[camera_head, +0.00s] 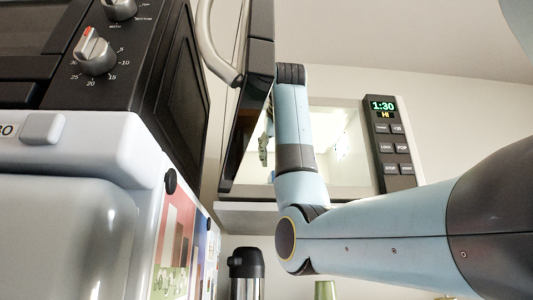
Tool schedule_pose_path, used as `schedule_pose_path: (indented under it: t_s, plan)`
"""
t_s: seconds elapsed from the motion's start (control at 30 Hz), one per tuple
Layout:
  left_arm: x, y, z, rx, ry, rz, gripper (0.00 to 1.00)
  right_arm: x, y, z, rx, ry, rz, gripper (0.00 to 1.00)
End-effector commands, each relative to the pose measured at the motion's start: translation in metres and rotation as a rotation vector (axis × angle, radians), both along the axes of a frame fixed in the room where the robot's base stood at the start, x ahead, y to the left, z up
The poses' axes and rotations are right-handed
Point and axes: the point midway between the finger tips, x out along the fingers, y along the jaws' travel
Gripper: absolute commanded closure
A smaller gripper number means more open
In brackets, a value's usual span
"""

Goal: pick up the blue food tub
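I cannot make out the blue food tub anywhere in this view. My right arm comes in from the right and its forearm stands upright in front of the open, lit microwave (393,150). A small grey part of my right gripper (265,148) shows left of the arm, by the opening's left side and the door. The rest of the gripper is hidden behind the arm or door, so I cannot tell whether it is open or holds anything. The arm also covers the left part of the microwave's inside. My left gripper is not in view.
The microwave door (250,112) stands open, its curved handle (213,45) towards the left. A black oven with knobs (96,55) sits on a white appliance (70,210) at left. A dark-topped flask (246,264) and a green object (325,290) stand below the microwave.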

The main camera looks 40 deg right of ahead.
Motion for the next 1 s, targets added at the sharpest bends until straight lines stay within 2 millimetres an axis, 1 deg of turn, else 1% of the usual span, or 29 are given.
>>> schedule_pose_path:
  t_s: [0.03,0.2,0.4,0.6,0.83,1.0]
  plan:
    - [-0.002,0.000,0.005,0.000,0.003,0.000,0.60,0.008,-0.008,-0.005,0.002,0.009,-0.004,0.70]
    - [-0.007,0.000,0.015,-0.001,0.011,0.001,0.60,0.031,-0.024,-0.018,0.002,0.008,-0.003,0.70]
    - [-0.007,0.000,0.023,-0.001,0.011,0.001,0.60,0.048,-0.036,-0.027,0.001,0.005,-0.003,0.70]
    - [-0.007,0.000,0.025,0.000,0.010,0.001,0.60,0.054,-0.039,-0.030,0.001,0.003,-0.001,0.70]
    - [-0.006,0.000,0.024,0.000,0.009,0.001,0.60,0.054,-0.039,-0.031,0.001,0.003,-0.001,0.70]
    - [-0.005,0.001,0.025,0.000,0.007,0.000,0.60,0.054,-0.039,-0.030,0.001,0.003,-0.001,0.92]
